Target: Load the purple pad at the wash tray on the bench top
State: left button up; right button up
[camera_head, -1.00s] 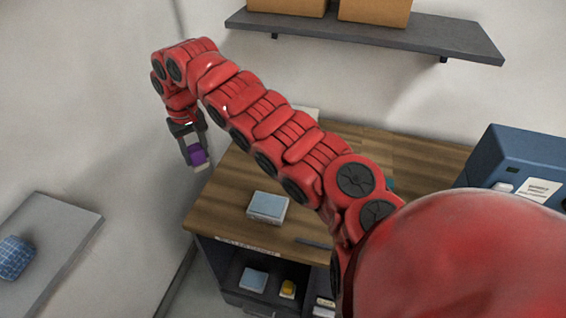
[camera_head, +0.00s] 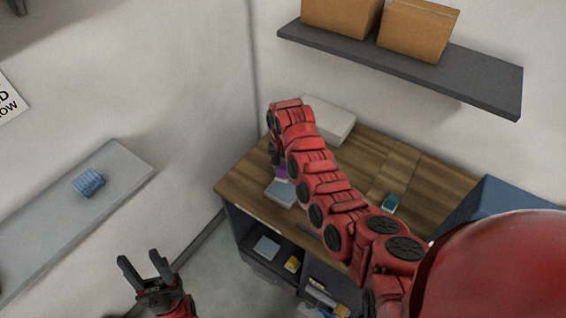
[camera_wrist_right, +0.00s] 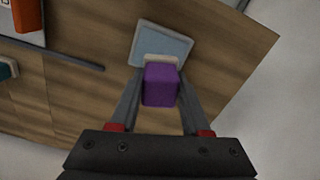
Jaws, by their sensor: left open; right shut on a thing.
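The purple pad (camera_head: 281,173) is a small block with a pale end. In the right wrist view, the purple pad (camera_wrist_right: 160,86) is between the fingers of my right gripper (camera_wrist_right: 158,78), which is shut on it. A flat square tray with a light blue top, apparently the wash tray (camera_head: 280,193), lies on the bench top near its front left edge. The wash tray (camera_wrist_right: 163,42) shows just beyond the pad in the wrist view; whether they touch I cannot tell. My left gripper (camera_head: 140,260) is open and empty, low at the left, away from the bench.
The wooden bench top (camera_head: 370,160) bears a white box (camera_head: 328,118) at the back and a small teal item (camera_head: 391,202). A blue machine (camera_head: 485,205) stands at the right. Cubbies below hold a blue pad (camera_head: 266,248). A grey side shelf (camera_head: 120,168) holds a blue sponge-like block (camera_head: 88,182).

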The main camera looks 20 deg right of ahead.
aim_at(283, 178)
jog(key=shift+s+d+f, duration=0.1)
jog(key=shift+f, duration=0.3)
jog(key=shift+f+b, duration=1.4)
jog(key=shift+f, duration=1.3)
jog(key=shift+f+b, duration=0.45)
jog(key=shift+f, duration=0.05)
jog(key=shift+r, duration=0.1)
notch_tip(283, 178, up, 2)
jog(key=shift+p, duration=0.4)
jog(key=shift+r+p, duration=0.45)
jog(key=shift+r, duration=2)
